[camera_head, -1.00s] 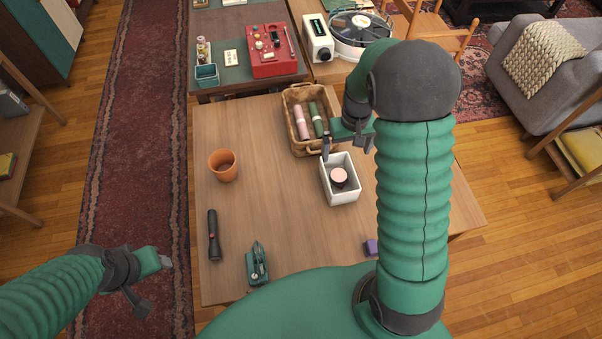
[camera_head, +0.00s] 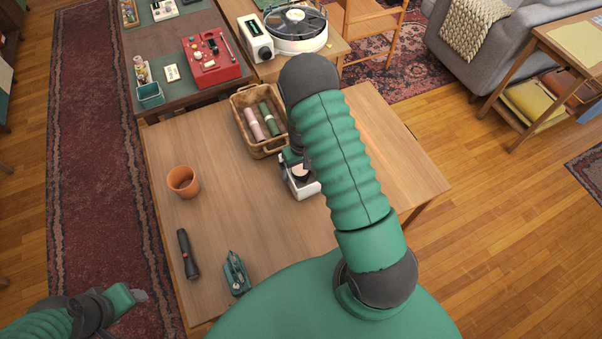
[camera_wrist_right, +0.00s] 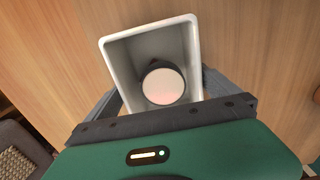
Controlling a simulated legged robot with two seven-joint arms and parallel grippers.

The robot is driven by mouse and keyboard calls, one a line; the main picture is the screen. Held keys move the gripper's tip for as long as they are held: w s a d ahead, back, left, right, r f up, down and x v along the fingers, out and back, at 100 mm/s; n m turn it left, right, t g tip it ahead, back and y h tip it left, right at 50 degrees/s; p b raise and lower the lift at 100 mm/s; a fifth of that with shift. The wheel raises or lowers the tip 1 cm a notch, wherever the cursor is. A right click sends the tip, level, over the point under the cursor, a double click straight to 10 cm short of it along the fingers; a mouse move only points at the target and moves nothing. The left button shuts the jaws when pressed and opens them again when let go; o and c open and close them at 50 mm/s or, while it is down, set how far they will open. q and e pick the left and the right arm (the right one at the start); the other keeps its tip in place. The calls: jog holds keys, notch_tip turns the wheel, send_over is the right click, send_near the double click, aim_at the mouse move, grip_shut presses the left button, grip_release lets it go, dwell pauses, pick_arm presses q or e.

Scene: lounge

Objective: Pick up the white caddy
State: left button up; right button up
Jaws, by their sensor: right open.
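The white caddy (camera_head: 303,189) is an open box on the wooden table, partly hidden by my right arm in the head view. A dark round item with a pale pink top (camera_wrist_right: 163,84) stands inside it. In the right wrist view the caddy (camera_wrist_right: 191,50) lies between the fingers of my right gripper (camera_wrist_right: 160,95), one finger on each side. That gripper is open; whether the fingers touch the walls cannot be told. In the head view the right gripper (camera_head: 293,163) is mostly hidden behind its arm. My left gripper (camera_head: 125,300) is off the table's left side, its jaws unclear.
A wicker basket (camera_head: 270,147) with pink and green rolls stands just behind the caddy. A terracotta pot (camera_head: 183,182), a black flashlight (camera_head: 187,254) and a green tool (camera_head: 236,273) stand or lie to the left. The table's right part (camera_head: 400,170) is clear.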

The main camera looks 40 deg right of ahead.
jog(key=shift+w+f, duration=0.15)
jog(key=shift+f, duration=0.15)
jog(key=shift+r, duration=0.1)
jog(key=c, duration=1.2)
jog(key=shift+c, duration=0.5)
jog(key=shift+r, duration=0.1)
